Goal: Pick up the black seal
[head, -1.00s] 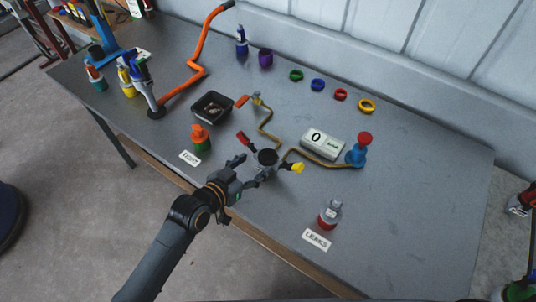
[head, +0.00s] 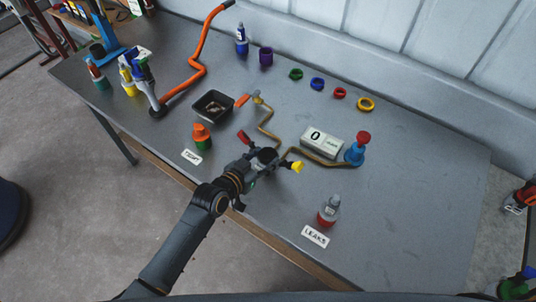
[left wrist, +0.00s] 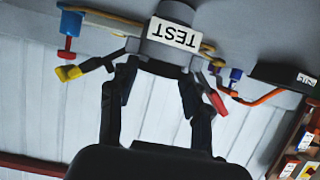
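A dark round top (head: 267,154) sits on the small grey test vessel in the middle of the table, between a red handle and a yellow handle. I cannot tell whether this dark top is the black seal; no separate black ring shows clearly. My left gripper (head: 264,162) is at this vessel, its fingers spread to either side. In the left wrist view, the grey vessel (left wrist: 172,30) with its upside-down TEST label stands beyond and between the two spread fingers (left wrist: 164,72). Whether they touch it is unclear. My right gripper is not in view.
Green, blue, red and yellow rings (head: 366,104) lie along the back of the table. A black tray (head: 213,105), an orange-topped bottle (head: 202,137), a gauge box (head: 320,142), a blue valve (head: 355,154) and a leak bottle (head: 328,211) stand around. The right side is clear.

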